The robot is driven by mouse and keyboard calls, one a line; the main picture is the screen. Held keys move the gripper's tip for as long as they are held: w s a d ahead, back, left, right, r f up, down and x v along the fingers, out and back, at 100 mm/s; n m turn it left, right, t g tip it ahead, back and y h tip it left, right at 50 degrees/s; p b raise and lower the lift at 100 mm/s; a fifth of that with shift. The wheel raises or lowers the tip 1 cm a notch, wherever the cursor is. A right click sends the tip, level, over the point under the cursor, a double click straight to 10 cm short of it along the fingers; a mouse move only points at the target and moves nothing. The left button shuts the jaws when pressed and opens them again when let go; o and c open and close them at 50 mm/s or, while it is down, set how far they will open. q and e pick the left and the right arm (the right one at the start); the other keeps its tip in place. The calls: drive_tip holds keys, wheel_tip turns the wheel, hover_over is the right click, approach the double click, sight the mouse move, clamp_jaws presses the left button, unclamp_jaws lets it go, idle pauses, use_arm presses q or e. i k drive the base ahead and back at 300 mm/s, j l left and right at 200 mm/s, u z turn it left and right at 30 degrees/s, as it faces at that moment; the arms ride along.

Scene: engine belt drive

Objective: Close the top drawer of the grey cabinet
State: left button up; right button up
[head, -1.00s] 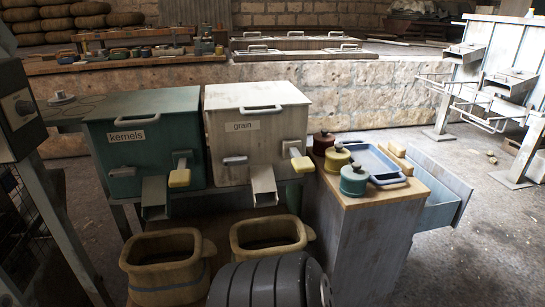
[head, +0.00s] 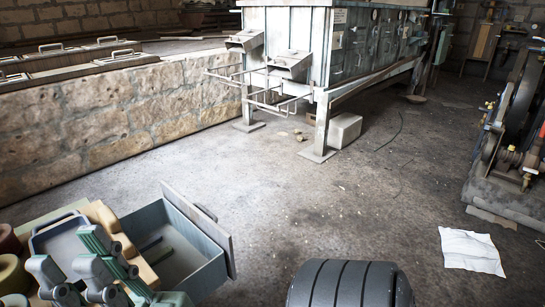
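The open drawer (head: 190,262) sticks out to the right from the grey cabinet at the lower left. Its front panel (head: 207,232) stands well clear of the cabinet, with a small handle on its outer face. Thin green and dark pieces lie inside the drawer. The cabinet's body is almost wholly hidden below the frame edge and behind my arm. My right gripper (head: 92,262), greenish and jointed, is at the lower left, in front of the cabinet top and left of the drawer front. Its finger gap is unclear. My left gripper is out of view.
A blue-rimmed tray (head: 58,238), wooden blocks and lidded pots crowd the cabinet top. A metal machine (head: 325,45) with rails stands at the back, a stone wall (head: 90,115) behind left, and a paper sheet (head: 471,250) lies at right.

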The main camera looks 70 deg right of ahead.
sight(202, 260)
drive_tip(key=l+z, duration=0.15)
drive_tip(key=l, duration=2.05)
drive_tip(key=k+l+u, duration=0.1)
drive_tip(key=k+l, duration=0.15)
drive_tip(key=k, duration=0.1)
